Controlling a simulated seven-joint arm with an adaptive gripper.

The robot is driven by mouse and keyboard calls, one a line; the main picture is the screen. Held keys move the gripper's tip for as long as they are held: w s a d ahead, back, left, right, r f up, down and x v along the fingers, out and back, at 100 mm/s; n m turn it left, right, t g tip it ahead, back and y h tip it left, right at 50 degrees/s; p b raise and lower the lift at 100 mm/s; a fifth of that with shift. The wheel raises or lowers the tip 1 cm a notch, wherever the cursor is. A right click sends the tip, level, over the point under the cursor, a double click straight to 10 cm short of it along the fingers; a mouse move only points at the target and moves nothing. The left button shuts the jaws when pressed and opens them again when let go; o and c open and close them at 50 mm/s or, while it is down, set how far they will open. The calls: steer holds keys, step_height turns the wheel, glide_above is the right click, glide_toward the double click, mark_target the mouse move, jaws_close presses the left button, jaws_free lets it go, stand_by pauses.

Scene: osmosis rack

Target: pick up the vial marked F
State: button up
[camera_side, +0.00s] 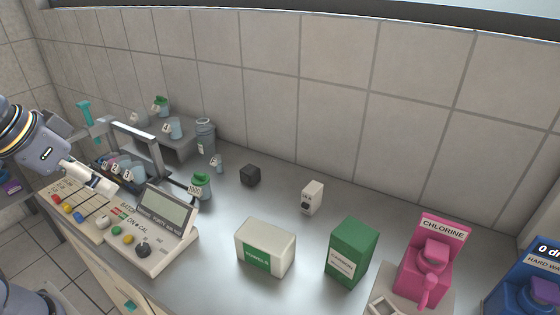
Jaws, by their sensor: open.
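My gripper (98,155) is at the left, open, with its jaws pointing right toward a dark rack of vials; nothing shows held between them. Several small vials (126,172) with white tags stand in this rack, under a grey frame (135,134). Other tagged vessels stand on a raised grey shelf behind: a pale blue one (176,129) and a green-topped one (161,103). A small tagged vial (216,163) stands on the counter to the right. The tag letters are too small to read, so I cannot tell which vial is marked F.
A control panel with a screen (166,212) stands in front of the rack.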

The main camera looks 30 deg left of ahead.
steer(key=w+r+t, duration=0.2)
steer(key=w+r, duration=0.7)
steer(key=w, duration=0.2)
steer(key=n+g, duration=0.1)
steer(key=g, duration=0.2)
glide_above(216, 157)
steer(key=s, duration=0.5)
step_height(216, 157, down, 21)
steer(key=x, duration=0.9)
steer(key=shift+w+d+f, duration=0.1)
steer(key=shift+d+f, duration=0.15)
steer(key=shift+f, duration=0.1)
steer(key=x, duration=0.6)
steer(key=shift+a, duration=0.2)
steer(key=c, duration=1)
